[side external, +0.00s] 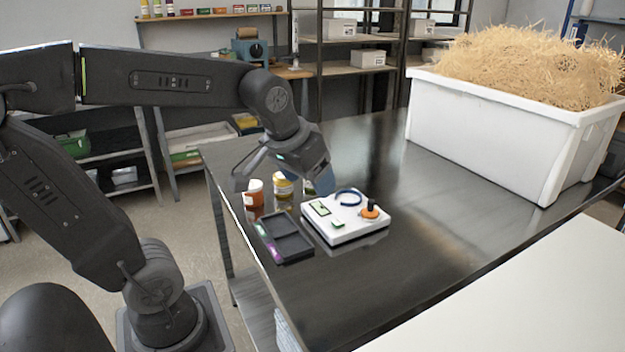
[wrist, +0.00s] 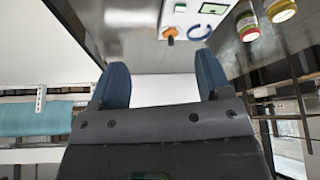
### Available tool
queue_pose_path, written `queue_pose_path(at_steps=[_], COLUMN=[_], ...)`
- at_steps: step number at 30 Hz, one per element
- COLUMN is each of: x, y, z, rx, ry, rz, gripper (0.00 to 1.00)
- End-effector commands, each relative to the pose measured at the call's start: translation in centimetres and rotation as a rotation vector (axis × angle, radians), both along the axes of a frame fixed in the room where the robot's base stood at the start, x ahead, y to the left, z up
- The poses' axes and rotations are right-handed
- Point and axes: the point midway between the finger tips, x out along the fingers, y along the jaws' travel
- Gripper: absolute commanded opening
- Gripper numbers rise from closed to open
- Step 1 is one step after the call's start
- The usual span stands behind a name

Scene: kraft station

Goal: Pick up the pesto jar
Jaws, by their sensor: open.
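Several small jars stand at the left edge of the dark metal table. A jar with a greenish body (side external: 309,187), which looks like the pesto jar, is mostly hidden behind my gripper (side external: 322,184) in the side view. Next to it are a yellow jar (side external: 283,186) and an orange-red jar with a white lid (side external: 254,194). In the wrist view, two jars show at the top right, one nearer (wrist: 247,27); labels are too small to read. My gripper's blue fingers (wrist: 162,85) are apart, with nothing between them. The gripper is tilted and above the table.
A white device (side external: 345,228) with a blue ring, a green display and an orange knob (side external: 370,209) sits in front of the jars. A dark tray (side external: 287,243) lies beside it. A large white bin (side external: 490,128) of straw-like filling stands at the right. The table's middle is clear.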

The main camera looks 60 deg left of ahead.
Motion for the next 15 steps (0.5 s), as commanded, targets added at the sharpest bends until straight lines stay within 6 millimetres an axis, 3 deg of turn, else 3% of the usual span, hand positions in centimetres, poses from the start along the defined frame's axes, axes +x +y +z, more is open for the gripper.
queue_pose_path(at_steps=[1,6,10,15], x=[2.2,7.9,11.4,13.8], y=[2.0,8.9,15.1,22.1], z=[0.1,-0.4,-2.0,-4.7], rx=[-0.003,-0.016,-0.023,-0.029], ry=[0.016,0.038,0.049,0.053], rz=[0.079,0.329,0.513,0.704], gripper=[0.71,0.71,0.71,0.71])
